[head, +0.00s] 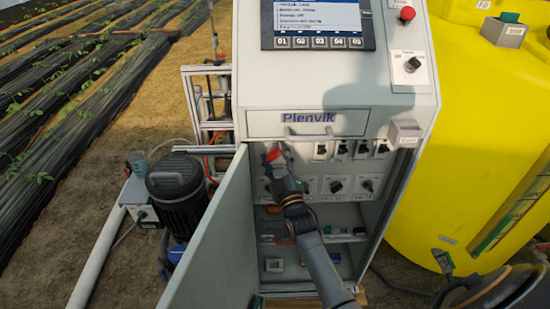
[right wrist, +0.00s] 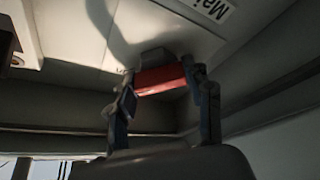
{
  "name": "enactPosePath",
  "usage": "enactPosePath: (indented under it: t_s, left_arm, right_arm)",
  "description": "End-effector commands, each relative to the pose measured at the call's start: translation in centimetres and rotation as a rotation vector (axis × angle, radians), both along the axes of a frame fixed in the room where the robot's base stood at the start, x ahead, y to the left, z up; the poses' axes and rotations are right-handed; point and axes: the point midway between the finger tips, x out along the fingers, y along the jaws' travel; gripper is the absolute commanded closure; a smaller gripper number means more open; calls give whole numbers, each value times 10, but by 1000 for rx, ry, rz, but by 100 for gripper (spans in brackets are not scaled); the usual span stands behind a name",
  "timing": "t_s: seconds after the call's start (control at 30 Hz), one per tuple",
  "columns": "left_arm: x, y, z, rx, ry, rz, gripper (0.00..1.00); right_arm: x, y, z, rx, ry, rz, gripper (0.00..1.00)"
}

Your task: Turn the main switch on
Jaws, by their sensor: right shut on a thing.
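The main switch (head: 272,155) has a red handle on the upper left of the panel inside the open cabinet (head: 388,115). My right gripper (head: 280,153) reaches in from below and is at the handle. In the right wrist view the red handle (right wrist: 160,78) lies between the two fingers of the right gripper (right wrist: 162,88), which are shut on it. A label beginning "Mai" (right wrist: 214,9) shows upside down beside it. The fingers hide part of the switch, and its on or off mark cannot be read. My left gripper is not in view.
The cabinet door (head: 215,245) stands open to the left of my right arm. Breakers (head: 341,149) and black knobs (head: 336,186) sit close right of the switch. A yellow tank (head: 490,130) stands right, and a dark pump (head: 175,190) stands left.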

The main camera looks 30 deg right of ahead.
Motion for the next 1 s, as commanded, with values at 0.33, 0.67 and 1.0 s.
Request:
enactPosePath:
  t_s: [0.33,0.67,1.0]
  left_arm:
    - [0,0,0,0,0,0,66]
    - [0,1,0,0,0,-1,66]
    - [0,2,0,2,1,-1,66]
  right_arm:
    - [0,0,-1,6,1,1,41]
    - [0,0,0,3,0,0,26]
    - [-34,6,-12,5,4,0,26]
